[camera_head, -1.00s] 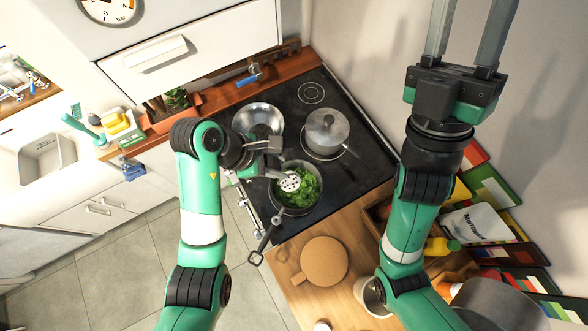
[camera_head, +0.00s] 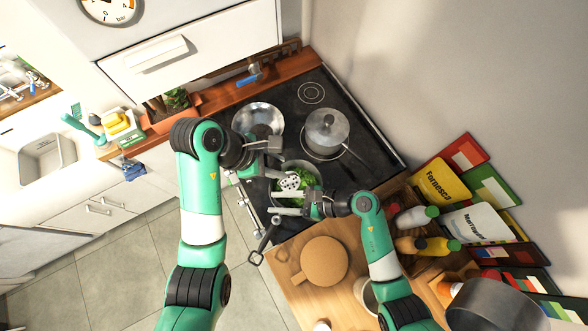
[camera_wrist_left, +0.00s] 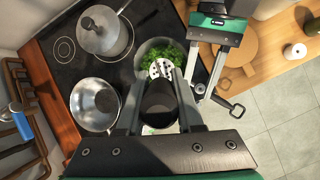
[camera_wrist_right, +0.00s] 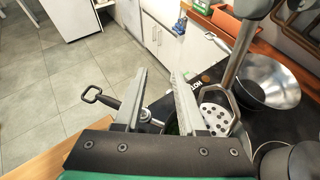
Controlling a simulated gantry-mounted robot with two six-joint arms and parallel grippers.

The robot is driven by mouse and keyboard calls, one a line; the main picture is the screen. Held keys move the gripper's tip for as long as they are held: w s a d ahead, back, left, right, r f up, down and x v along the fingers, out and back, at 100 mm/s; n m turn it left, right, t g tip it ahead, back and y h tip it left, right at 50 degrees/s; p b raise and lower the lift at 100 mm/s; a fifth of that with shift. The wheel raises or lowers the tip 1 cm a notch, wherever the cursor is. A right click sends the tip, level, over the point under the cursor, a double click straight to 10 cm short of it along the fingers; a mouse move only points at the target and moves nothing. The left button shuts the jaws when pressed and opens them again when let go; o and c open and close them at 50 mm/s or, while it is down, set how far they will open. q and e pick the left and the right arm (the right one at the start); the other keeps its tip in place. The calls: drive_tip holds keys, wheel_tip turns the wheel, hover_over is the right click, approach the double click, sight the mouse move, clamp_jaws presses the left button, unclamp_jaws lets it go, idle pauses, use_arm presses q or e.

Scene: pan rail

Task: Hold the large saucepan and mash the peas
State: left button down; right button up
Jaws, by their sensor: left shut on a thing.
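The large saucepan (camera_head: 313,167) stands at the front of the hob with green peas (camera_wrist_left: 172,52) in it. Its long handle (camera_head: 262,244) points toward the front left and ends in a loop, also in the right wrist view (camera_wrist_right: 92,93). My left gripper (camera_head: 277,145) is shut on the masher, whose dark handle (camera_wrist_left: 160,103) lies between the fingers. The masher's perforated plate (camera_head: 290,182) is over the peas; contact is unclear. My right gripper (camera_head: 276,202) is open at the saucepan's front side, its fingers (camera_wrist_right: 162,110) apart near the handle's pan end. Whether they touch it is unclear.
An empty steel pan (camera_head: 258,119) and a lidded pot (camera_head: 327,132) stand behind on the hob. A round wooden board (camera_head: 324,261) lies on the counter in front. Bottles (camera_head: 415,217) and packets (camera_head: 440,182) are at the right.

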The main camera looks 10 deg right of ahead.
sight(289, 179)
drive_tip(key=d+f+g+h, duration=0.1)
drive_tip(key=d+f+h, duration=0.1)
drive_tip(key=f, duration=0.1)
drive_tip(key=d+f+n+g+h, duration=0.1)
drive_tip(key=d+f+h, duration=0.2)
drive_tip(key=f, duration=0.1)
drive_tip(key=d+f+h, duration=0.2)
drive_tip(key=d+f, duration=0.1)
drive_tip(key=f, duration=0.1)
drive_tip(key=shift+s+d+n+g, duration=0.1)
drive_tip(key=shift+s+n+g, duration=0.05)
drive_tip(key=shift+n+g, duration=0.2)
drive_tip(key=shift+x, duration=4.05)
clamp_jaws()
idle(0.9)
use_arm(q)
drive_tip(key=f, duration=0.4)
drive_tip(key=d+f, duration=0.1)
drive_tip(key=f, duration=0.4)
drive_tip(key=w+d+f, duration=0.1)
drive_tip(key=f, duration=0.3)
drive_tip(key=shift+d+f, duration=0.15)
drive_tip(key=shift+f, duration=0.2)
